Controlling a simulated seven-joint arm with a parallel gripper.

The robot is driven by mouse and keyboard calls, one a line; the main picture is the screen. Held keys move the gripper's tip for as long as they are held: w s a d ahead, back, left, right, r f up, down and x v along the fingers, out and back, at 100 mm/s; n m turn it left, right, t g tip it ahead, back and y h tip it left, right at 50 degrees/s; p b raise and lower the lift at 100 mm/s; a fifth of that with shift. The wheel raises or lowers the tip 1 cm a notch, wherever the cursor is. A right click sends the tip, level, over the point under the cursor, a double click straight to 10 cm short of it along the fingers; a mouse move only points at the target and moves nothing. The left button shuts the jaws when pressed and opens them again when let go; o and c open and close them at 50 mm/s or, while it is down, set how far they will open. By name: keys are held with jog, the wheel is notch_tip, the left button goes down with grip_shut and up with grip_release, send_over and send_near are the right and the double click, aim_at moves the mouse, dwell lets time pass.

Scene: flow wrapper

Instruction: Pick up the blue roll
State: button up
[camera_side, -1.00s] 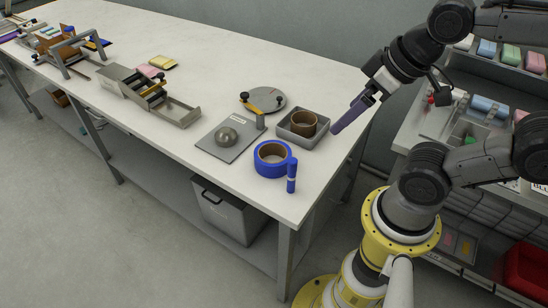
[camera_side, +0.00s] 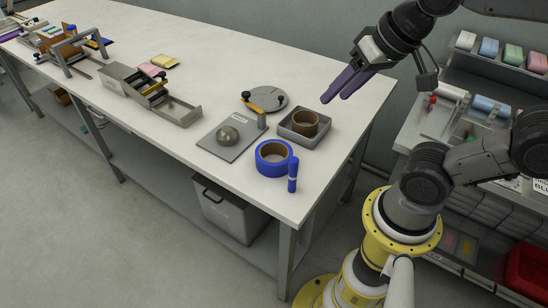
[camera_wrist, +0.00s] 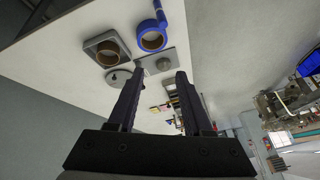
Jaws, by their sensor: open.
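The blue roll (camera_side: 259,163) lies flat on the white table near its front right corner, with a brown core. The roll also shows in the wrist view (camera_wrist: 142,33) at the top. My gripper (camera_side: 335,100) is open and empty, in the air above and behind the grey tray, up and to the right of the roll. In the wrist view its two dark fingers (camera_wrist: 158,78) are apart with nothing between them.
A grey square tray (camera_side: 289,137) holding a brown ring (camera_side: 306,122) stands behind the roll. A grey plate (camera_side: 211,147) with a metal dome (camera_side: 228,136) lies to the left. A round grey disc (camera_side: 277,102) is farther back. The table front between is clear.

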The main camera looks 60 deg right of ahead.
jog(key=w+m+g, duration=0.1)
jog(key=w+m, duration=0.3)
jog(key=w, duration=0.4)
jog(key=m+g, duration=0.4)
jog(key=m, duration=0.1)
send_over(258, 149)
notch_tip(258, 149, down, 11)
jog(key=shift+g, duration=0.4)
notch_tip(258, 149, down, 10)
jog(key=shift+d+f, duration=0.15)
jog(key=shift+f, duration=3.2)
grip_shut()
